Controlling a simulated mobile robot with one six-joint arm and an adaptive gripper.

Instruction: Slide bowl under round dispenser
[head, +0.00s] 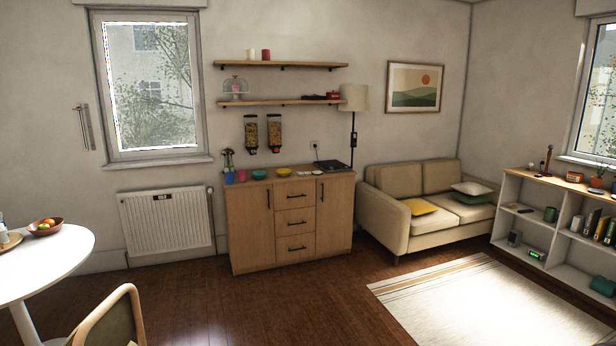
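A teal bowl (259,174) and a yellow bowl (283,172) stand side by side on top of the wooden sideboard (290,211). Two dark-framed dispensers with tan contents hang on the wall above: a left dispenser (251,132) and a right dispenser (274,132). The teal bowl is roughly below the left one, and the yellow bowl is below and a little right of the right one. At this distance I cannot tell which dispenser is the round one. My gripper is not in view.
Left of the bowls are a pink cup (242,175) and a blue cup (229,178) with utensils. Small white items and a dark flat device (331,165) lie to the right. Bare floor (290,290) lies before the sideboard, between a chair (110,318) and a rug (470,300).

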